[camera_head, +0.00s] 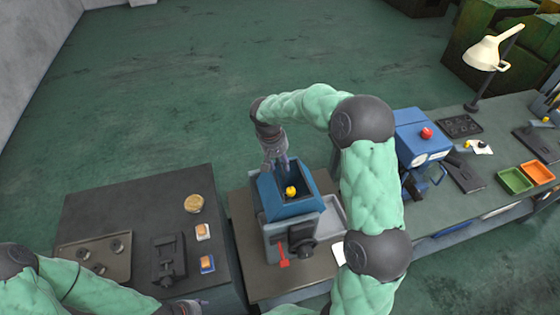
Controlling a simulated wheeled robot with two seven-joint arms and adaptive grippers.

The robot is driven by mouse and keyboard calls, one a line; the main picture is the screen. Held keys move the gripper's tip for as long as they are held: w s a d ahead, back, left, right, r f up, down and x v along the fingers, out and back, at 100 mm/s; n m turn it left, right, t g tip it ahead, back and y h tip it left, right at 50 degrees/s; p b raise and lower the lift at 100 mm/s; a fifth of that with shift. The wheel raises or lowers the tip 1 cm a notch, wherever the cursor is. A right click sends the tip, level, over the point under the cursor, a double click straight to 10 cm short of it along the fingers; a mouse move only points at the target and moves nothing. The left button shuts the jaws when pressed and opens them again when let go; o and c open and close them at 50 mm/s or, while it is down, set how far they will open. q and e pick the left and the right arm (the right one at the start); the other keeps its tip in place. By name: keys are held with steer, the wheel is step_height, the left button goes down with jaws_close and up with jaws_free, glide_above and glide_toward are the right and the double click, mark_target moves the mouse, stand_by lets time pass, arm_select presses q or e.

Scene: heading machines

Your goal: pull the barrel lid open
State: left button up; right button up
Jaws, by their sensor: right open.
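A blue box-shaped barrel (292,208) sits on a grey machine stand in the middle of the view. I cannot clearly tell a separate lid from the barrel's rim. My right gripper (276,163) points down at the far-left edge of the barrel's opening, with its fingers apart and nothing seen between them. Whether it touches the rim is unclear. My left gripper (188,307) is at the bottom edge, mostly cut off, well away from the barrel.
A red lever (283,256) hangs at the machine's front, and a grey tray (330,213) lies to its right. The left bench holds a dark tray (93,256), a vise (168,262) and small blocks. A blue press (420,140) stands right, beyond my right arm.

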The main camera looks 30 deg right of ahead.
jaws_close()
steer(key=shift+r, duration=0.1)
